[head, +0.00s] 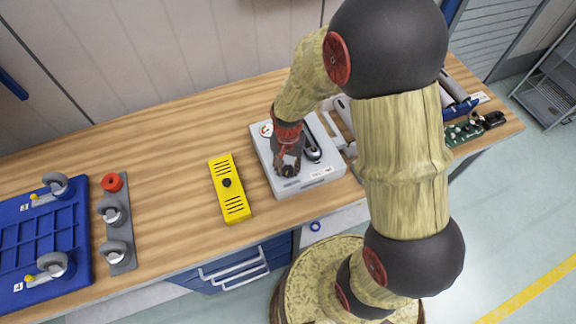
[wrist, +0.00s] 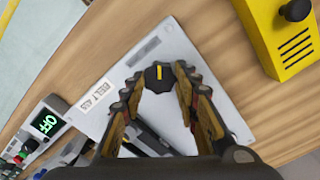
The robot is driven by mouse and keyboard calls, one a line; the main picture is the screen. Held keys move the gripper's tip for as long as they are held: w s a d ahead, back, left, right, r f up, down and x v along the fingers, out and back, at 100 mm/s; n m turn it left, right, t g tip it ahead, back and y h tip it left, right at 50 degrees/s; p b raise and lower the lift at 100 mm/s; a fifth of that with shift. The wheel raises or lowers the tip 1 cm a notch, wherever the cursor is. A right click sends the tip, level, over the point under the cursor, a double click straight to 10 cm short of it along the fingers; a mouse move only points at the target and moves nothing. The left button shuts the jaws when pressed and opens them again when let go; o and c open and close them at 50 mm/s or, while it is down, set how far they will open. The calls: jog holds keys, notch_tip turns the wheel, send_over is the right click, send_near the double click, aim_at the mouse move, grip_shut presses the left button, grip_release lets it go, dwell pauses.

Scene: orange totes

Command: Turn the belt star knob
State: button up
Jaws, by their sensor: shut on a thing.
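The belt star knob (wrist: 159,76) is black with a yellow mark and sits on a white unit labelled BELT (wrist: 190,60). In the head view the white unit (head: 318,179) stands on the bench, and the knob (head: 289,171) is partly hidden by my gripper. My gripper (head: 288,166) is over the near left part of the unit. In the wrist view its two fingers (wrist: 157,80) close in on both sides of the knob, and it is shut on it. The yellow mark points roughly along the picture's vertical.
A yellow box (head: 229,189) with a black knob stands left of the unit. A green circuit board (head: 462,132) lies at the right. Bare wood lies between the strip and yellow box.

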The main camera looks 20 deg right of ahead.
aim_at(287, 170)
jog(key=m, duration=0.6)
jog(key=shift+p, duration=0.4)
jog(key=shift+m, duration=0.3)
jog(key=shift+w, duration=0.1)
jog(key=o, duration=1.1)
jog(key=shift+o, duration=0.5)
notch_tip(287, 170, up, 12)
